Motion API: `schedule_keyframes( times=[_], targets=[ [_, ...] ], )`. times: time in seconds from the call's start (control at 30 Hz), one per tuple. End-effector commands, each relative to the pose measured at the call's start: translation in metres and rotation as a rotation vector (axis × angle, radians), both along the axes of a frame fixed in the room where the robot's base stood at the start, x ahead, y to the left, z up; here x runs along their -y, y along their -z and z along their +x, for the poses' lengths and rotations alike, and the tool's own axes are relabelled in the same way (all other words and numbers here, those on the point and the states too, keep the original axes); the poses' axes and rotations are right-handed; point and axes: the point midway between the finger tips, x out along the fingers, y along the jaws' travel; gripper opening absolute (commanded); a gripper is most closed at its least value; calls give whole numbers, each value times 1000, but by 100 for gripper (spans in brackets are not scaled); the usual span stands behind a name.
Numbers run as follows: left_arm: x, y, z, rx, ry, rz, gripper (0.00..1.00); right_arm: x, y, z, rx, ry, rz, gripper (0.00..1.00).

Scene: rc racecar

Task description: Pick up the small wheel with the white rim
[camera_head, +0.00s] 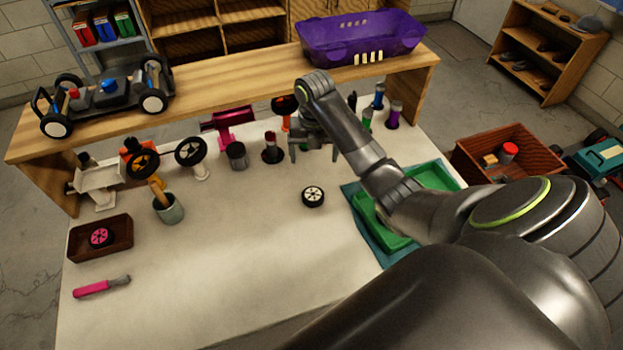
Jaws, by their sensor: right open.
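The small wheel with the white rim (313,196) lies flat on the white table top (240,235), near the middle, with black tyre and white spokes. My right gripper (314,157) is open and empty behind the wheel, farther up the picture and apart from it. Its two fingers point down at the table. My left gripper is not in view.
A green tray (437,178) lies right of the wheel, partly behind my right arm. Tools and stands line the back, with a dark cup (236,156). A wooden box (128,237) holds a pink-rimmed wheel (101,237). The table left of the wheel is clear.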

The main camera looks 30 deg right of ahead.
Motion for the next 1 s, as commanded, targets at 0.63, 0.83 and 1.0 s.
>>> schedule_keyframes(
  times=[0.63,0.83,1.0],
  targets=[
    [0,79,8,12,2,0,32,0,81,0,1,1,-1,83],
    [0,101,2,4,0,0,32,0,102,0,1,1,-1,83],
    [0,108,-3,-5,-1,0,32,-1,108,0,1,1,-1,83]
  ],
)
